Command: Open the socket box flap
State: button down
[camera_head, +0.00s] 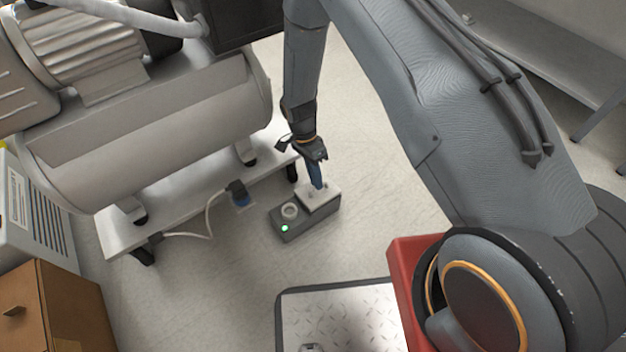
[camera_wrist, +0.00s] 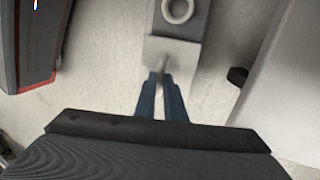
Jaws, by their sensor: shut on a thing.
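The socket box (camera_head: 300,218) is a dark grey block on the floor with a round pale socket and a lit green lamp on its left part. Its light grey flap (camera_head: 318,196) lies over the right part, and looks down. In the wrist view the flap (camera_wrist: 172,52) lies just beyond my fingertips, with the round socket above it. My gripper (camera_head: 317,184) reaches down to the flap from above. In the wrist view its blue fingers (camera_wrist: 162,80) are close together on a small upright tab of the flap.
A compressor tank (camera_head: 150,130) on a wheeled white base stands to the left. A metal tread plate (camera_head: 340,315) lies in front. Bare floor is right of the box.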

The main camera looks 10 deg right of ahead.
jog(key=c, duration=1.8)
grip_release()
notch_tip(320, 180, up, 10)
jog(key=p, duration=0.3)
jog(key=shift+r, duration=0.1)
